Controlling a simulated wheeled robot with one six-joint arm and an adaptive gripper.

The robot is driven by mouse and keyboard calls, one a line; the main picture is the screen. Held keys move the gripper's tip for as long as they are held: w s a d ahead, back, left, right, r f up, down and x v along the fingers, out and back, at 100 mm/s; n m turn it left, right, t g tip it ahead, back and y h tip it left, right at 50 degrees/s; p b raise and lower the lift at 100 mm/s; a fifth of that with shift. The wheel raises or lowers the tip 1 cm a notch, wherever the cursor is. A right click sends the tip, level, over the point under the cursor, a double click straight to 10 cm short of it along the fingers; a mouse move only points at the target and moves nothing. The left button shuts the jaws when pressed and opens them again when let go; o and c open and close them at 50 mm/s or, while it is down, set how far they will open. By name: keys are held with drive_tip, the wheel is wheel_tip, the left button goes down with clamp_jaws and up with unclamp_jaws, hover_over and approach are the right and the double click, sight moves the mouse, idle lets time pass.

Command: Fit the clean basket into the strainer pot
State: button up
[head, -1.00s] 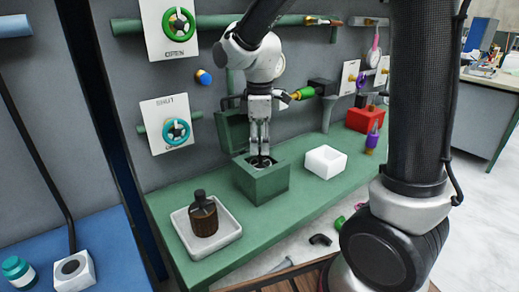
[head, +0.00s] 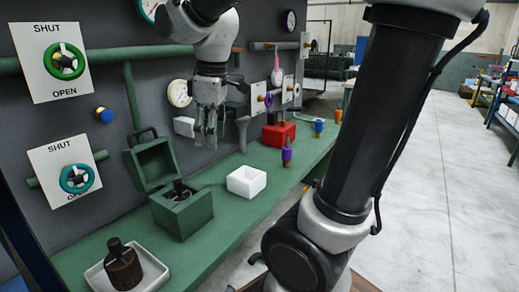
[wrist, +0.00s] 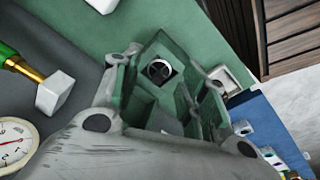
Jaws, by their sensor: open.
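The green strainer pot (head: 184,222) stands on the green bench with its lid (head: 152,163) open against the wall side. A basket with a dark upright handle (head: 180,190) sits inside the pot; the pot walls hide its lower part, so I cannot tell how deep it sits. A brown basket with a black handle (head: 124,268) stands in a white tray (head: 95,280). My gripper (head: 206,140) is open and empty, above and behind the pot, apart from it.
An empty white box (head: 246,183) stands right of the pot. Farther right are a red box (head: 279,134) and a purple bottle-like item (head: 287,152). A green wheel (head: 65,62) and a teal wheel (head: 76,179) are on the wall, with gauges and pipes near my gripper.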

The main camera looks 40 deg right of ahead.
drive_tip(key=s+d+f+m+t, duration=0.2)
drive_tip(key=s+d+m, duration=0.5)
drive_tip(key=s, duration=0.5)
drive_tip(key=shift+d+f+m+t, duration=0.15)
drive_tip(key=shift+m+t, duration=0.25)
drive_tip(key=shift+m, duration=0.5)
